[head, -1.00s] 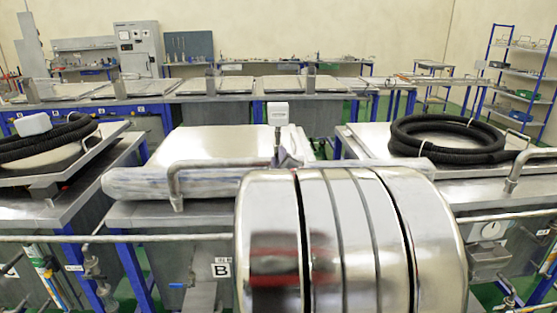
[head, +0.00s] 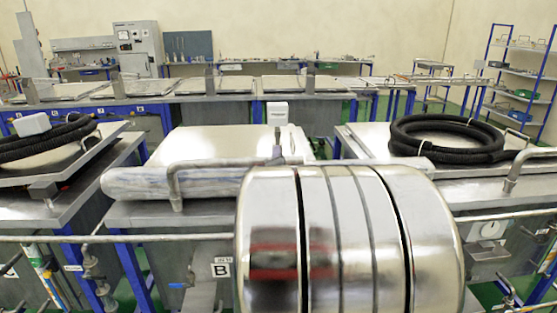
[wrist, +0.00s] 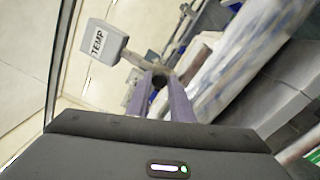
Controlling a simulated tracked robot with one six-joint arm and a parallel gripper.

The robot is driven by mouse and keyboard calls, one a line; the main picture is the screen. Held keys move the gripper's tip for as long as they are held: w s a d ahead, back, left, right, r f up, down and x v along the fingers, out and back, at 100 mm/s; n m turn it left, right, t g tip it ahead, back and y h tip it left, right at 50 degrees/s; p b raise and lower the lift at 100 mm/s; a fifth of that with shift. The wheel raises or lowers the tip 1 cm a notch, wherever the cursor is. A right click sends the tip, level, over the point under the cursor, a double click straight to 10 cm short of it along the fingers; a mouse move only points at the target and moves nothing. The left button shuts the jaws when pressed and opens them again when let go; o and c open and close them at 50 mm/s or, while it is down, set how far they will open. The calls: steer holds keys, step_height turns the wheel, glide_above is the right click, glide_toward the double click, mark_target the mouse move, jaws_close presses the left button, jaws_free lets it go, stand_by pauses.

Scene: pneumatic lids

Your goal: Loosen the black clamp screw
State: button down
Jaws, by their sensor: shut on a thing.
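In the wrist view my gripper (wrist: 160,77) reaches forward with two purple-grey fingers. They are closed on a small dark piece, which looks like the black clamp screw (wrist: 159,83); it is mostly covered by the fingers. A pale arm runs from just beyond the fingertips to a white box marked TEMP (wrist: 103,42). In the head view the white box (head: 277,112) stands on a thin post at the middle lid.
The middle lid (head: 225,142) has a wrapped roll (head: 150,181) and a bent metal handle (head: 173,185) along its front. A black hose coil (head: 450,138) lies on the right lid, another hose (head: 50,140) on the left. A long horizontal rail crosses in front.

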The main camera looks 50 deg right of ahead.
steer(key=n, duration=0.3)
steer(key=shift+f+n, duration=0.1)
steer(key=shift+n, duration=0.2)
stand_by(0.4)
steer(key=c, duration=1.6)
jaws_free()
